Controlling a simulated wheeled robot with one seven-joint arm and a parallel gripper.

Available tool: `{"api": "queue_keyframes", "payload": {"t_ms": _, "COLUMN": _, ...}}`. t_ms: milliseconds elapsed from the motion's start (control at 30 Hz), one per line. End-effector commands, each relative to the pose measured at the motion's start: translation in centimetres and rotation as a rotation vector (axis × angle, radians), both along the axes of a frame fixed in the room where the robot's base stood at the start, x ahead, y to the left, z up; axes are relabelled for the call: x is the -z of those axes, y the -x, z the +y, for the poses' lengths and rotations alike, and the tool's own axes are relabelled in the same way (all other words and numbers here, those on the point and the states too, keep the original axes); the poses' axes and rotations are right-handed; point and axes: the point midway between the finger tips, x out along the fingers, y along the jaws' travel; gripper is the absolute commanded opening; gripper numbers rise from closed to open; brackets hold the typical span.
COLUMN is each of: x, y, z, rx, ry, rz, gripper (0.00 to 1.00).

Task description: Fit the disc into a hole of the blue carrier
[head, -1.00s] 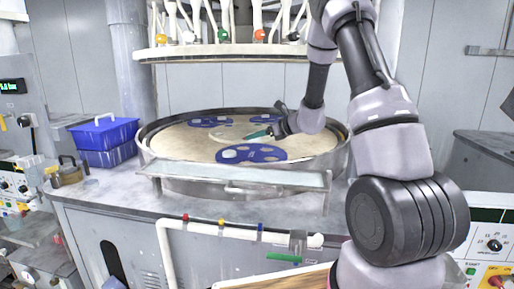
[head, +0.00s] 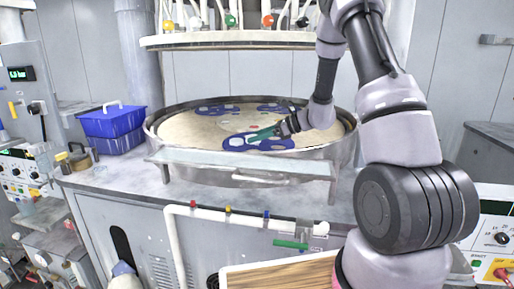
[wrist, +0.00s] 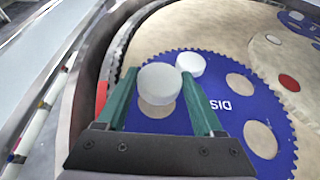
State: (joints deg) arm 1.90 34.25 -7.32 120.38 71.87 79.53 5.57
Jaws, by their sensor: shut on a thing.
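My gripper (head: 264,133) has green fingers and is over the near blue carrier (head: 282,146). In the wrist view my gripper (wrist: 159,78) is shut on a pale round disc (wrist: 160,87), held between the fingertips. The blue toothed carrier (wrist: 215,92) lies below, with several round holes showing tan platen. The disc partly covers one hole (wrist: 155,109); whether it touches the carrier I cannot tell. A second white disc (wrist: 190,65) sits in the carrier just beyond. Open holes show on the right (wrist: 240,84) and lower right (wrist: 260,139).
The carrier lies on a round tan platen (head: 185,129) inside a raised metal rim (head: 150,126). Two more blue carriers lie farther back, left (head: 212,110) and right (head: 272,107). An upper plate (head: 240,40) hangs above. A blue box (head: 112,122) stands left.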

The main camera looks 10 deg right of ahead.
Motion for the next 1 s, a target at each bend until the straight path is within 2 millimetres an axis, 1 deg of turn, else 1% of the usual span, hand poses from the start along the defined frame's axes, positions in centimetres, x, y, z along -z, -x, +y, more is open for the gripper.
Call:
{"api": "queue_keyframes", "payload": {"t_ms": 133, "x": 1.2, "y": 0.0, "z": 0.0, "rx": 0.002, "ry": -0.001, "rz": 0.001, "gripper": 0.07}}
{"api": "queue_keyframes", "payload": {"t_ms": 300, "x": 3.7, "y": 0.0, "z": 0.0, "rx": 0.001, "ry": -0.001, "rz": 0.002, "gripper": 0.07}}
{"api": "queue_keyframes", "payload": {"t_ms": 367, "x": 3.9, "y": 0.0, "z": 0.0, "rx": 0.001, "ry": 0.0, "rz": 0.0, "gripper": 0.07}}
{"api": "queue_keyframes", "payload": {"t_ms": 600, "x": 3.9, "y": 0.0, "z": 0.0, "rx": 0.001, "ry": 0.001, "rz": -0.002, "gripper": 0.07}}
{"api": "queue_keyframes", "payload": {"t_ms": 933, "x": 5.2, "y": 0.1, "z": 0.0, "rx": 0.001, "ry": 0.004, "rz": 0.001, "gripper": 0.07}}
{"api": "queue_keyframes", "payload": {"t_ms": 967, "x": 5.3, "y": 0.1, "z": 0.0, "rx": 0.0, "ry": 0.006, "rz": 0.001, "gripper": 0.72}}
{"api": "queue_keyframes", "payload": {"t_ms": 1000, "x": 5.3, "y": 0.1, "z": 0.0, "rx": 0.0, "ry": 0.007, "rz": 0.002, "gripper": 0.88}}
